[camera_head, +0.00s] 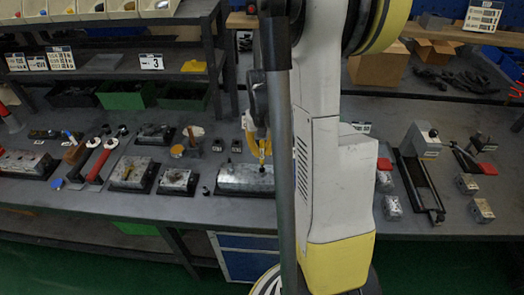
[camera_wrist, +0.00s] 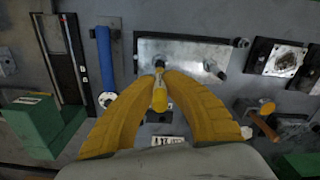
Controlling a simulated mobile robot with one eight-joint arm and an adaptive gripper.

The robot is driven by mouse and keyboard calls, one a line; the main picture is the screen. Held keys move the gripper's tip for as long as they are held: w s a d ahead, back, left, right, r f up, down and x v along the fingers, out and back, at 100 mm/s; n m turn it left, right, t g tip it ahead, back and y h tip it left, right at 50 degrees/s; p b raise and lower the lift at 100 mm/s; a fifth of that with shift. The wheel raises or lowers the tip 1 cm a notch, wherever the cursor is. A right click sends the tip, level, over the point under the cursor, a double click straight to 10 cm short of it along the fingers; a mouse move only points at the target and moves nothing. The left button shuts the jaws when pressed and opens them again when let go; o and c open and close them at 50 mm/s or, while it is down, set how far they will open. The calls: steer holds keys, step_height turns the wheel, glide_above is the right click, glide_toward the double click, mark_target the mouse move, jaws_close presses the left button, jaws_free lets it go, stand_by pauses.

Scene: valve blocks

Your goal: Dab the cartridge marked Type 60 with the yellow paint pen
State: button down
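My gripper (camera_wrist: 160,76) has its two yellow fingers closed around the yellow paint pen (camera_wrist: 159,98). In the head view my gripper (camera_head: 258,141) is over the long metal valve block (camera_head: 245,182), partly hidden by my arm. The pen's narrow tip points at the block, which also shows in the wrist view (camera_wrist: 185,52). Whether the tip touches it I cannot tell. A small dark cylindrical part (camera_wrist: 211,66) stands on the block, right of the pen. Another dark part (camera_wrist: 243,42) is beside the block's right end. No Type 60 marking is readable.
A blue-handled tool (camera_wrist: 106,60) lies left of the block in the wrist view. A smaller block (camera_wrist: 285,61) and a wooden-handled brush (camera_wrist: 264,125) are to the right. In the head view, a red-handled tool (camera_head: 101,164) and other blocks (camera_head: 134,172) crowd the bench leftward.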

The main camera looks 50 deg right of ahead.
mark_target(262, 141)
steer(key=shift+f+b, duration=0.6)
stand_by(1.6)
steer(key=shift+r, duration=0.1)
steer(key=shift+r+p, duration=2.5)
steer(key=shift+r, duration=1)
steer(key=shift+f, duration=0.1)
